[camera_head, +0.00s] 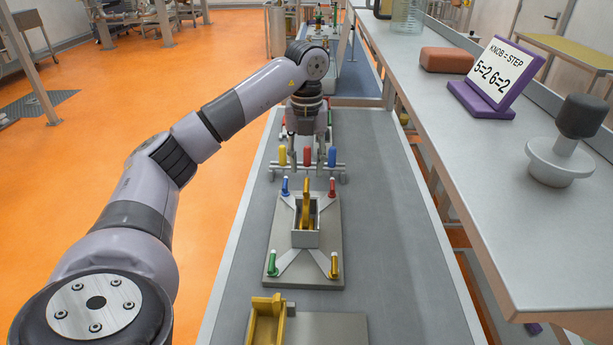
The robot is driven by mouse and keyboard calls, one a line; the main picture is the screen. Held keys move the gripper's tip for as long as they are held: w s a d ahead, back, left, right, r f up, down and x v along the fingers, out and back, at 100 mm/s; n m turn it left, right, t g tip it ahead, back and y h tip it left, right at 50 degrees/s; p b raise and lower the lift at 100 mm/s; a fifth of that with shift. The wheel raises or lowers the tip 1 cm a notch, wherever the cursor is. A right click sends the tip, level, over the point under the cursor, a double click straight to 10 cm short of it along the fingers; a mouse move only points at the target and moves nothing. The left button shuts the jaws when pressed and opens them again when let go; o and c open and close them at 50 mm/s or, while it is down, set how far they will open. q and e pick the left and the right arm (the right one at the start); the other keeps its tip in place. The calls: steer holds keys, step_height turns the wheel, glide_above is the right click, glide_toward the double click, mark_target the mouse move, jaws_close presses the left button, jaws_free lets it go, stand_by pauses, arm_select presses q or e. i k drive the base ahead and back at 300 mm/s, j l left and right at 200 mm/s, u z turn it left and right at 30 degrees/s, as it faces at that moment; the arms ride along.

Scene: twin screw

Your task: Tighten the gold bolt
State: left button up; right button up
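The gold bolt (334,265) stands upright at the front right corner of a grey plate (310,273). The plate's other corners carry a green bolt (272,263), a blue bolt (285,187) and a red bolt (332,188). A grey box (305,238) in the plate's middle holds a gold piece (306,205). My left gripper (307,162) points down behind the plate, over a rack with yellow (282,156), red (307,156) and blue (332,156) handles. Its fingers are spread, one on each side of the red handle; contact cannot be told. My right gripper is out of view.
A yellow fixture (267,318) on a grey base is at the bench's near edge. The grey bench (400,240) is clear right of the plate. The raised shelf on the right holds a purple-framed sign (497,78), a brown block (447,60) and a dark-knobbed stamp (562,160).

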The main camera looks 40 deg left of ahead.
mark_target(333, 274)
steer(key=k, duration=2)
